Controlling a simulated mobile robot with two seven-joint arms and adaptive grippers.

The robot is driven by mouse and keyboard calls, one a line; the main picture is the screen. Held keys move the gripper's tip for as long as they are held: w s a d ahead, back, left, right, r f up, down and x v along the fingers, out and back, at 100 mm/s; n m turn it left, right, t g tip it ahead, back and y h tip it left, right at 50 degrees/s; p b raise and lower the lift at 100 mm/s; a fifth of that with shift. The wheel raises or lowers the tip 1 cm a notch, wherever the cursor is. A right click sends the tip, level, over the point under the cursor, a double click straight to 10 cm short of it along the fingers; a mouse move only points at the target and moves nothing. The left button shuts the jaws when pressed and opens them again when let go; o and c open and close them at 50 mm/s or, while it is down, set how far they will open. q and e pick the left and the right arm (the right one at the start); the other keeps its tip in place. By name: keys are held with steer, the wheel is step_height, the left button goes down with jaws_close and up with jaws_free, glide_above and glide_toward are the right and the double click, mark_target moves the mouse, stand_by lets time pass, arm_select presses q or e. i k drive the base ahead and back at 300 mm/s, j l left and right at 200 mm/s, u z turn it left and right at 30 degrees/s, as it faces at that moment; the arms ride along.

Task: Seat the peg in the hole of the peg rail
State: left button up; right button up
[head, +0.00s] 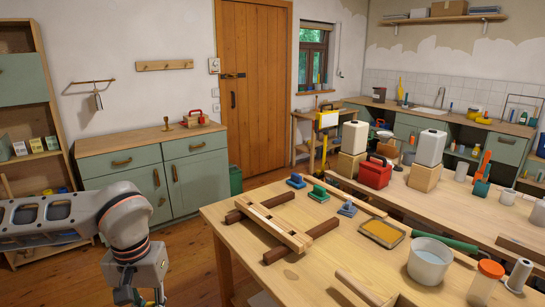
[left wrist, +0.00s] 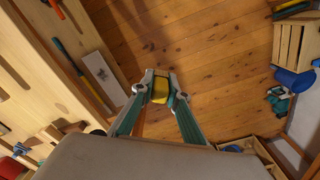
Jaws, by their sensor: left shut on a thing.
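A pale wooden rail (head: 271,224) with several holes lies across two dark brown bars on the near workbench; I take it as the peg rail. My left gripper (head: 137,298) is at the bottom left of the head view, left of the bench and mostly cut off by the frame. In the left wrist view, my left gripper (left wrist: 160,88) is shut on a small yellow piece (left wrist: 160,92) with a dark end, over the floor. Most of this piece is hidden between the fingers, so I cannot tell whether it is the peg. My right gripper is not in view.
A green cabinet (head: 150,170) stands behind. Wooden floor lies between cabinet and bench.

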mark_target(250, 203)
steer(key=z, duration=0.55)
steer(key=j+z, duration=0.15)
steer(key=z, duration=1)
steer(key=i, duration=0.4)
steer(key=z, duration=0.05)
